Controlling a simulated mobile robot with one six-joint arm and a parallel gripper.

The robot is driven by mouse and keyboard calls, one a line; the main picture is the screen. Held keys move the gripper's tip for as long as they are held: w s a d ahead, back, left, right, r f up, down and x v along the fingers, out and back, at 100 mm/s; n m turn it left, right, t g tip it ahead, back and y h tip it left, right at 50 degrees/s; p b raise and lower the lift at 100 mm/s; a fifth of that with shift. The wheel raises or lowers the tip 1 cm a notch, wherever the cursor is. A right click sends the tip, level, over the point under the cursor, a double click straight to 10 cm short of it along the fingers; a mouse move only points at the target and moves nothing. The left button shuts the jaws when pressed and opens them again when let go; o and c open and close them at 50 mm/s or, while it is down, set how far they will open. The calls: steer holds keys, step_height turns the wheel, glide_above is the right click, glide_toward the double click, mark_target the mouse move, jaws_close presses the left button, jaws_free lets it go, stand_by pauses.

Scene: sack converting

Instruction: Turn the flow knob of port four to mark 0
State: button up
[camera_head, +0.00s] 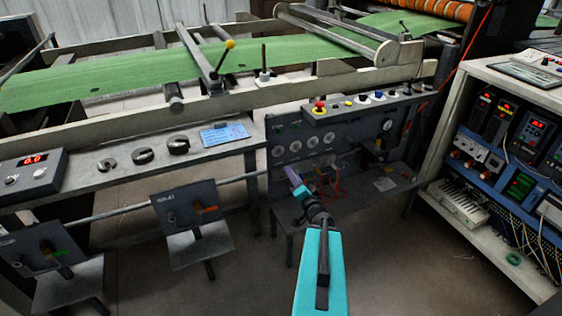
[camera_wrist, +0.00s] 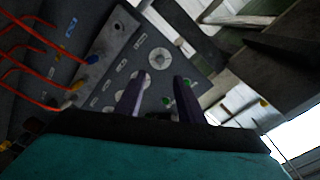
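A grey upright panel (camera_head: 345,133) carries a row of pale round dials, including a left one (camera_head: 279,151) and a right one (camera_head: 328,138). The port labels and marks are too small to read, so I cannot tell which is port four. My gripper (camera_head: 290,171) is in front of the panel, below the dials. In the wrist view, my gripper (camera_wrist: 160,75) has its two purple fingers apart with nothing held. One round dial (camera_wrist: 160,60) shows just beyond the gap between the fingertips. Other pale dials are partly hidden behind the left finger.
Orange hoses (camera_wrist: 28,42) loop out beside the panel. A red mushroom button (camera_head: 319,107) sits on the ledge above it. Small green fittings (camera_wrist: 187,87) are near the right finger. A shelf of instruments (camera_head: 490,150) stands to the right, with open floor in front.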

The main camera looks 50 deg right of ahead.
mark_target(280, 154)
steer(key=b+x, duration=0.2)
steer(key=b, duration=0.2)
steer(key=b+x, duration=0.2)
steer(key=b, duration=0.2)
steer(key=shift+w+d+f, duration=0.1)
steer(key=shift+w+f, duration=0.1)
steer(key=shift+w, duration=0.05)
steer(key=b, duration=0.2)
steer(key=w+b, duration=0.1)
steer(key=shift+d+b, duration=0.25)
steer(key=shift+b, duration=0.1)
steer(key=w+b, duration=0.1)
steer(key=b, duration=0.4)
steer(key=shift+w+d, duration=0.15)
steer(key=shift+d, duration=0.2)
steer(key=shift+b+x, duration=1)
steer(key=shift+x, duration=1.7)
steer(key=shift+r, duration=0.15)
jaws_close()
